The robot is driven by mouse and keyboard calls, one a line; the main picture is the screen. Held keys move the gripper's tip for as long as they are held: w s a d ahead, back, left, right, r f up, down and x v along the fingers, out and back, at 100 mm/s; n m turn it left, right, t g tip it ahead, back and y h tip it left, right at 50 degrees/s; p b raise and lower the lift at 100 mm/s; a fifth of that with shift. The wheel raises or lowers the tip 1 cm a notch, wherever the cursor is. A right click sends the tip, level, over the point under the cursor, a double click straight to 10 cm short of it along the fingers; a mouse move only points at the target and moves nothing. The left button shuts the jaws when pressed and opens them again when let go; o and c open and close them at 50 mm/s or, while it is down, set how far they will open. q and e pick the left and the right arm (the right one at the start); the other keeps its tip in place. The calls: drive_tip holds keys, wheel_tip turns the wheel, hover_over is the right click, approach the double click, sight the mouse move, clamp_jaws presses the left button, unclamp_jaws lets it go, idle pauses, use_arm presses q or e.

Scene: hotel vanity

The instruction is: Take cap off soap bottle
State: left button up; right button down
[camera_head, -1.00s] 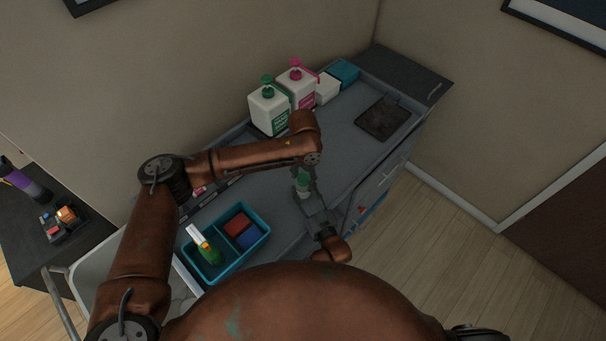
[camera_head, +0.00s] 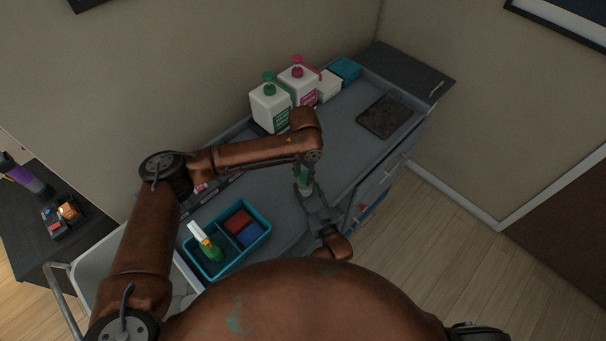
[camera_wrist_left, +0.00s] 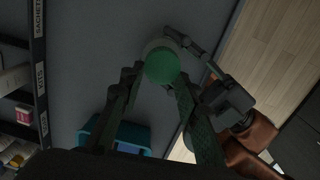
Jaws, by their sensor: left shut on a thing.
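The small soap bottle (camera_head: 298,190) shows only in part between my two grippers, above the front of the counter. In the left wrist view its round green cap (camera_wrist_left: 162,66) sits over a pale rim, seen from above. My left gripper (camera_head: 303,178) comes down from above and is shut on the cap; its fingers also show in the left wrist view (camera_wrist_left: 158,84). My right gripper (camera_head: 308,197) comes in from the front edge, around the bottle's side, and appears shut on the bottle. The bottle's lower body is hidden.
White pump bottles with a green top (camera_head: 270,106) and a pink top (camera_head: 299,85) stand at the back by the wall. A teal divided tray (camera_head: 264,233) with several items stands left of my grippers. A dark flat pad (camera_head: 385,117) lies right; the counter between is clear.

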use_arm(q)
drive_tip(key=n, duration=0.1)
drive_tip(key=d+n, duration=0.1)
drive_tip(key=n, duration=0.3)
drive_tip(key=shift+s+d, duration=0.4)
drive_tip(key=n, duration=0.6)
drive_tip(key=shift+w+d, duration=0.2)
drive_tip(key=shift+d, duration=0.1)
drive_tip(key=n, duration=0.6)
drive_tip(key=shift+w+d+r+n, duration=0.1)
drive_tip(key=shift+w+d+n, duration=0.1)
drive_tip(key=shift+w+n, duration=0.15)
drive_tip(key=n, duration=0.3)
drive_tip(key=w+n, duration=0.1)
drive_tip(key=n, duration=0.2)
drive_tip(key=shift+n, duration=0.35)
drive_tip(key=n, duration=0.4)
drive_tip(key=w+n, duration=0.1)
drive_tip(key=n, duration=0.1)
drive_tip(key=shift+a+n, duration=0.3)
drive_tip(key=shift+a, duration=0.1)
drive_tip(key=n, duration=0.4)
drive_tip(key=shift+a, duration=0.25)
drive_tip(key=n, duration=0.5)
drive_tip(key=shift+a, duration=0.3)
drive_tip(key=n, duration=0.5)
drive_tip(key=shift+a+r, duration=0.1)
drive_tip(key=shift+a, duration=0.3)
drive_tip(key=shift+a+n, duration=0.1)
drive_tip(key=shift+n, duration=0.6)
